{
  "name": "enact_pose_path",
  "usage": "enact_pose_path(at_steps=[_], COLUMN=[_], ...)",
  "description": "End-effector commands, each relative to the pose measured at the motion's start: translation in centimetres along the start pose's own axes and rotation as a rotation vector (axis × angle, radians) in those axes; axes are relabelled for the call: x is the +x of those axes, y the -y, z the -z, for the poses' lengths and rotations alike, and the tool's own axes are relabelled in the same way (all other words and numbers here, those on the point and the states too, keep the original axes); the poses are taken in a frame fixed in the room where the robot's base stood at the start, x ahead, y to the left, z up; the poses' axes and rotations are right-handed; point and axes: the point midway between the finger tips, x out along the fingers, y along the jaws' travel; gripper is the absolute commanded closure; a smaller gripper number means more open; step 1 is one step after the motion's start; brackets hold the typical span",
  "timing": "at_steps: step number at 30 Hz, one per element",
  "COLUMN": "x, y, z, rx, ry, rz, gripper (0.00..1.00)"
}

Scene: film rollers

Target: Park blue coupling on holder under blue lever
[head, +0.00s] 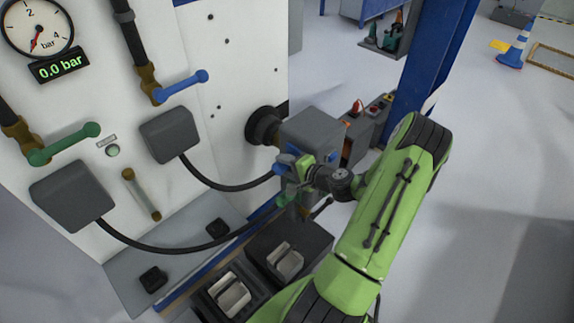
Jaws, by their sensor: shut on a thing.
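The blue coupling (281,168) sits at the end of a black hose, against the near side of a grey block (312,132). My gripper (299,168) is at the coupling and appears shut on it; the fingers are small and partly hidden. The blue lever (180,87) points right and slightly up on the white panel. Below it, a small black holder (217,229) stands on the grey shelf and looks empty. I cannot tell whether the coupling is still joined to the block.
A green coupling (287,199) with its own hose (170,251) is just below my gripper. A green lever (65,145) and a second black holder (152,278) are at the left. The gauge display (59,64) reads 0.0 bar. Dark trays (307,236) lie below.

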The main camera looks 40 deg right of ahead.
Motion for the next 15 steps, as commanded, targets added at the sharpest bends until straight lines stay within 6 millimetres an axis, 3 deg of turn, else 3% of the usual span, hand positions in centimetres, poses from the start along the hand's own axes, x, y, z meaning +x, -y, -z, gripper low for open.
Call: enact_pose_path(at_steps=[1, 3, 15], x=[-0.1, -0.1, 0.0], y=[0.0, 0.0, 0.0], z=[0.2, 0.2, -1.0], rx=[-0.001, -0.002, -0.001], ry=[-0.005, -0.006, -0.005], rz=[0.0, 0.0, 0.001], gripper=[0.86, 0.95, 0.95])
